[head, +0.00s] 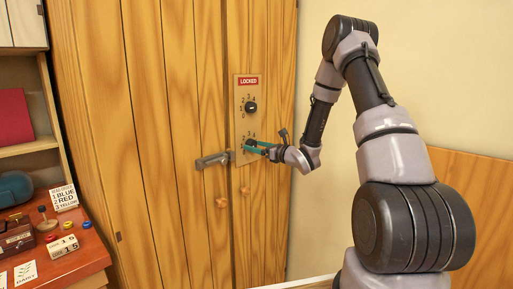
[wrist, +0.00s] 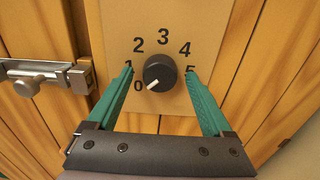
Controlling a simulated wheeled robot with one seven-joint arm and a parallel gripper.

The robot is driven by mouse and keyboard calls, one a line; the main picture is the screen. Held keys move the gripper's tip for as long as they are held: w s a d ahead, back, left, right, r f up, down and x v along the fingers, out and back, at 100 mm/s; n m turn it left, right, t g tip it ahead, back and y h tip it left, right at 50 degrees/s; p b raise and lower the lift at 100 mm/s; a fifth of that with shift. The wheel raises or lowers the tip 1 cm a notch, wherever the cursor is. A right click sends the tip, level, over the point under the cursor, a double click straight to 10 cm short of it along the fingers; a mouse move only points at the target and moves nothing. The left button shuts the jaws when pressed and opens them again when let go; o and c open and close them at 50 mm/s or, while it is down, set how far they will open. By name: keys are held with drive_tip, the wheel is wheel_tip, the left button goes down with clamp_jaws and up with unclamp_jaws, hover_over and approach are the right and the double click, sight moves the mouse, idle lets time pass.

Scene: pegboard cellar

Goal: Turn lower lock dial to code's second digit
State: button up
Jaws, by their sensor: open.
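The lower lock dial (wrist: 160,72) is a black round knob on a tan plate (wrist: 200,30) with digits 0 to 5 around it. Its white pointer mark points down-left, at the 0. My gripper (wrist: 160,69) is open, with one teal finger on the left and one on the right of the knob. I cannot tell whether the fingers touch it. In the head view my gripper (head: 256,149) is at the lower dial (head: 250,143), partly covering it. The upper dial (head: 251,107) sits above it, under a red LOCKED sign (head: 248,82); its setting is too small to read.
A metal latch (head: 214,160) sticks out left of the lower dial, on the wooden door (head: 150,120). Cards seeming to read CODE 16 (head: 63,246) and CODE 15 lie on the desk at left, near a colour list card (head: 63,197) and several coloured buttons.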

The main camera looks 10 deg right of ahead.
clamp_jaws()
